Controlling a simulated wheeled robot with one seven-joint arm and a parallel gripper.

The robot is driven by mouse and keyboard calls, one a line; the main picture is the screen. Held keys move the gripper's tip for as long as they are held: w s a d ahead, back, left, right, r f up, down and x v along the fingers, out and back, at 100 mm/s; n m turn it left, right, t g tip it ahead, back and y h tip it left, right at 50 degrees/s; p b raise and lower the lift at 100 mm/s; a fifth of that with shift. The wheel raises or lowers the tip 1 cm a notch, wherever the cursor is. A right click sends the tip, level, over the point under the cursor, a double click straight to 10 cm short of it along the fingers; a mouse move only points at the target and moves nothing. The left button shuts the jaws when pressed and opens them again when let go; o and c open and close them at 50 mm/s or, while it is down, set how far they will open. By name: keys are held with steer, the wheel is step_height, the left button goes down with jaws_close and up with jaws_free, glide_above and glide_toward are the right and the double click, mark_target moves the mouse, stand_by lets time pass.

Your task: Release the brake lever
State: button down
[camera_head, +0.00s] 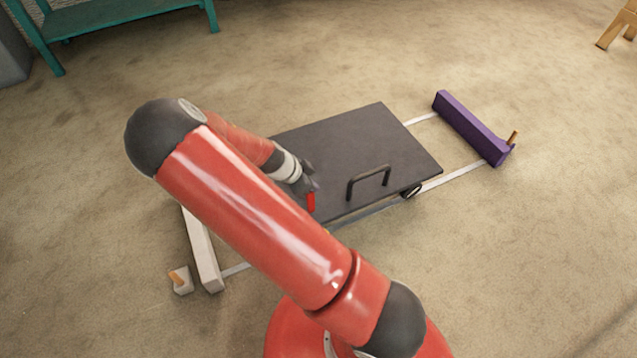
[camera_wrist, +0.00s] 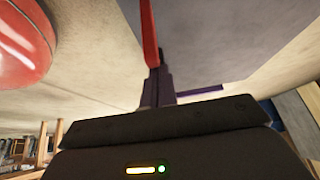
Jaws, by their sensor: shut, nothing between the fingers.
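The brake lever (camera_head: 311,202) is a short red bar at the near edge of a dark flat platform (camera_head: 345,150). In the wrist view the red lever (camera_wrist: 150,32) comes down from the top edge to the tip of my fingers. My gripper (camera_head: 311,184) is shut and empty, close beside the lever over the platform's near side. In the wrist view my closed gripper (camera_wrist: 156,72) overlaps the lever's end; I cannot tell whether they touch. My arm hides the platform's left part. The lever's pivot is not clearly seen.
The platform has a black handle (camera_head: 368,181) and stands over pale rails (camera_head: 452,178). A purple beam (camera_head: 473,128) crosses the right end, a white beam (camera_head: 203,250) the left. A small block with an orange peg (camera_head: 181,281) lies by it. A teal bench (camera_head: 125,14) stands behind.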

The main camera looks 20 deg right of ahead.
steer(key=a+f+h+b, duration=0.1)
steer(key=a+h+b, duration=0.2)
steer(key=a+h, duration=0.2)
steer(key=shift+a+f, duration=0.35)
steer(key=shift+a, duration=0.5)
steer(key=shift+s, duration=0.15)
steer(key=shift+a, duration=0.1)
